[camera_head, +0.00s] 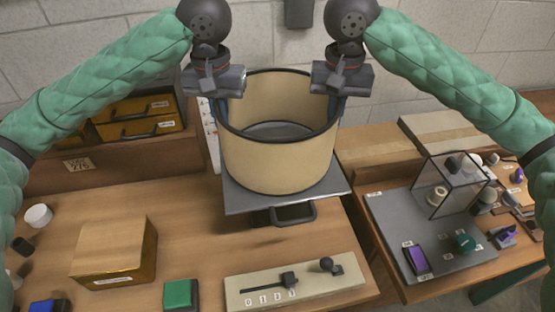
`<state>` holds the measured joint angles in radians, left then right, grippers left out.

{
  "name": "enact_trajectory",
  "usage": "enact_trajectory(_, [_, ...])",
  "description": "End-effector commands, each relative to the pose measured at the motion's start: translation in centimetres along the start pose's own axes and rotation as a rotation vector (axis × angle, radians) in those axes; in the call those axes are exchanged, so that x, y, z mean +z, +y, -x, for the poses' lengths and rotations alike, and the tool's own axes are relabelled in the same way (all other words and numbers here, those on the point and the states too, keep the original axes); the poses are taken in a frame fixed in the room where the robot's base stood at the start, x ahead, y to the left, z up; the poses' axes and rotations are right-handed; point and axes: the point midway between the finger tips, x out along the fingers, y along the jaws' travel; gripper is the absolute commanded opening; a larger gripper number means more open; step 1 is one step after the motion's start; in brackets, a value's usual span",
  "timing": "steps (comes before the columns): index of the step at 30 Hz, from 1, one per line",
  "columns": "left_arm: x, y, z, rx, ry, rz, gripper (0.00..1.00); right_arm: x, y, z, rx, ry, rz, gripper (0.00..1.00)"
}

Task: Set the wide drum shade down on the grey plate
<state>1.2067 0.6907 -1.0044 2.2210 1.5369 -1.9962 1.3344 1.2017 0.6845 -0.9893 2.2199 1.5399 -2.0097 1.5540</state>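The wide drum shade (279,165) is a beige open cylinder with dark rims, upright over the grey plate (240,200). Its lower rim lies within the plate's outline; I cannot tell whether it touches the plate or hovers just above it. My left gripper (221,108) is at the left side of the top rim and appears shut on it. My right gripper (336,108) is at the right side of the rim and also appears shut on it. The fingertips are partly hidden by the gripper bodies and the shade wall.
A control panel (260,291) with a slider and a knob lies in front of the plate. A wooden box (112,250) and a green block (181,294) stand front left. A clear case (450,185) stands on a grey tray (400,222) at right. Drawers (135,115) are back left.

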Motion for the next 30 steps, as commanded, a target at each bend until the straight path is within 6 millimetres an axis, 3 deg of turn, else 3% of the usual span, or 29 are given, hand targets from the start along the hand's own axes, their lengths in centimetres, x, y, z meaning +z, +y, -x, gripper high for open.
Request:
enact_trajectory(5, [0.0,-0.1,-1.0,-0.002,0.0,0.002,0.0,-0.1,0.1,-1.0,0.002,0.0,-0.002,0.0])
enact_trajectory(9, [0.0,-0.1,-0.8,-0.001,0.0,0.002,0.24,0.0,0.1,-0.8,0.002,0.0,-0.002,0.24])
enact_trajectory(20, [0.0,0.0,-0.5,0.0,0.001,0.001,0.24,0.0,0.0,-0.8,0.001,0.0,0.0,0.24])
enact_trajectory(30, [-0.1,-0.1,3.9,-0.001,0.003,0.001,0.24,0.0,0.0,-0.8,0.0,0.0,0.0,0.24])
